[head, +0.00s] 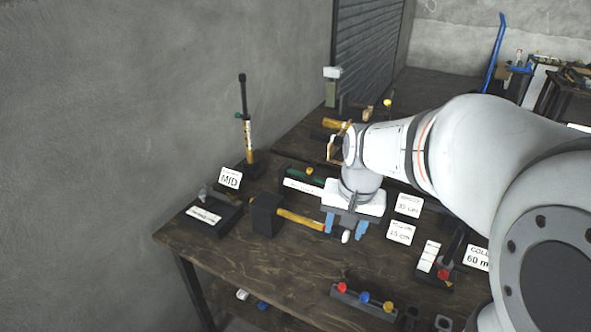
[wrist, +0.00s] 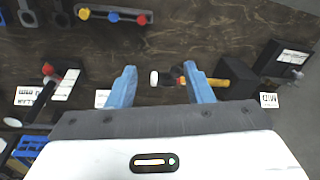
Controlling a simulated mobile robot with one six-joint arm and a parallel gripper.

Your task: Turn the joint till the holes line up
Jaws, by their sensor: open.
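My gripper (head: 346,226) is open and empty, with two blue fingers pointing down over the table; they also show in the wrist view (wrist: 160,72). A yellow handle (head: 302,218) runs from a black block (head: 265,213) toward my fingers. Its dark end and a white tip (head: 346,237) lie near the fingertips. In the wrist view the white tip (wrist: 154,78) shows between the fingers, and one finger partly covers the handle (wrist: 213,84). I cannot tell whether anything touches. No joint with holes can be made out clearly.
A bar with red, blue and yellow knobs (head: 364,301) lies at the table's front. A black fixture with a label (head: 212,214) stands left, a tall tool (head: 245,125) behind it. White label cards (head: 401,232) stand right of my gripper.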

